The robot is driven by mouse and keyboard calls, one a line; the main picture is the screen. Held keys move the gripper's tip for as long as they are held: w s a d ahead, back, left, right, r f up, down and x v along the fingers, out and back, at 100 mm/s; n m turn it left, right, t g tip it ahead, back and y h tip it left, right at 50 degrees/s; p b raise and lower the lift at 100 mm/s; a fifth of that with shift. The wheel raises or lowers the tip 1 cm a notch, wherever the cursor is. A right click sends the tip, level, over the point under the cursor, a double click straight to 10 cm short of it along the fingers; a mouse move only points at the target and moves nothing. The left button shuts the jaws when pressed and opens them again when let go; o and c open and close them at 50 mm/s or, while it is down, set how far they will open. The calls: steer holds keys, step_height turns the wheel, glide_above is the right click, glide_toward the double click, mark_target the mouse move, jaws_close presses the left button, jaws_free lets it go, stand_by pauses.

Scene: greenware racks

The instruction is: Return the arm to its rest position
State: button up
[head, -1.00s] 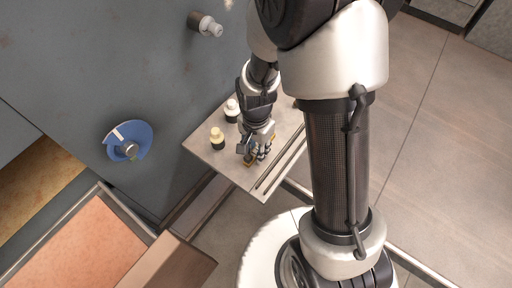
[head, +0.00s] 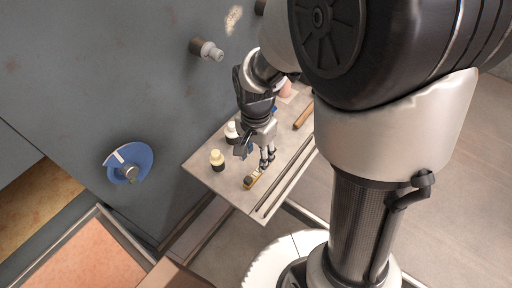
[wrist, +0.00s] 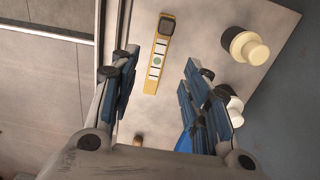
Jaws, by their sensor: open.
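My gripper (head: 258,158) is over the small grey shelf (head: 228,186) in the head view. In the wrist view its two blue-lined fingers (wrist: 158,88) are apart with nothing between them. A yellow stick-like tool (wrist: 157,62) with a dark end and a marked face lies on the shelf beyond the fingertips; it also shows in the head view (head: 252,180). My arm reaches down over the shelf from the upper right, bent at the elbow.
A yellow-capped bottle (head: 217,160) and a white-capped bottle (head: 232,130) stand along the shelf's wall side. A wooden rod (head: 303,115) lies farther back. A blue dial (head: 143,163) and a knob (head: 207,49) are on the grey panel. Open floor lies right of my arm.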

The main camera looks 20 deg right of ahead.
steer(key=shift+r, duration=1.65)
